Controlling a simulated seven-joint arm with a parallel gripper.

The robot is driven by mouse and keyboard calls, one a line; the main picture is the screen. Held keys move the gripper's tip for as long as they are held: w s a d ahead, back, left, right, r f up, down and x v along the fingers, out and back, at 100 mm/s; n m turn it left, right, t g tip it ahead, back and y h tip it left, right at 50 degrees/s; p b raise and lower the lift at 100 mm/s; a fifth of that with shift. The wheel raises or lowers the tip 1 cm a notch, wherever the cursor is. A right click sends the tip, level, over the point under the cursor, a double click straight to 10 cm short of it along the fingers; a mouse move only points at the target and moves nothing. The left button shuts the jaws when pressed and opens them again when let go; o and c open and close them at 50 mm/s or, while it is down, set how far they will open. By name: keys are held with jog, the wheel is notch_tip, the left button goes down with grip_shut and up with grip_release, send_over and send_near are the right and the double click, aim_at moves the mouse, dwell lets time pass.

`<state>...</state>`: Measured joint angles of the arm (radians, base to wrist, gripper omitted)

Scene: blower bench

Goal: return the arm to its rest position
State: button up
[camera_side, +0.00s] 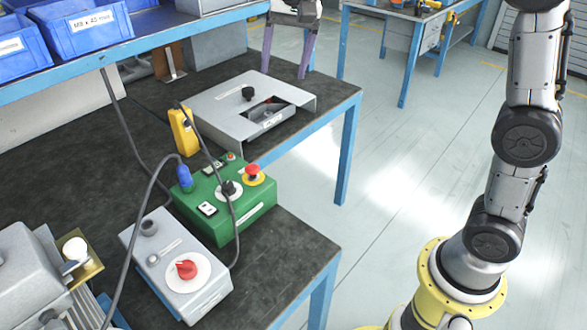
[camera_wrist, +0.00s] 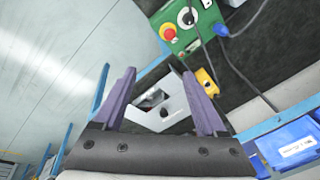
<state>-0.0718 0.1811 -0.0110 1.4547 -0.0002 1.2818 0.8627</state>
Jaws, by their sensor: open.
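My gripper (camera_side: 290,45) is at the top middle of the side view, with its two purple fingers pointing down beyond the far edge of the grey plate fixture. In the wrist view my gripper (camera_wrist: 162,100) shows both fingers spread wide, with nothing held between them. The grey plate fixture (camera_side: 222,105) with a black knob lies on the dark bench (camera_side: 290,245). In the wrist view the fixture (camera_wrist: 150,120) appears behind and between the fingers. The gripper looks raised and apart from the fixture.
A green control box (camera_side: 225,205) with a red emergency button and a grey box (camera_side: 165,260) with a red knob stand on the bench, joined by loose cables. A yellow device (camera_side: 182,130) stands behind. Blue bins (camera_side: 85,28) sit on a shelf at left. Open floor (camera_side: 400,200) lies right.

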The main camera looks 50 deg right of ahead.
jog(key=s+d+r+n+t, duration=0.1)
jog(key=s, duration=0.7)
jog(key=s+d+r+n+t, duration=0.1)
jog(key=s+d+n, duration=0.1)
jog(key=s, duration=0.6)
jog(key=s+f+n+t, duration=0.1)
jog(key=s+f+n, duration=0.5)
jog(key=s+f, duration=0.4)
jog(key=shift+s+f, duration=0.3)
jog(key=shift+s, duration=0.25)
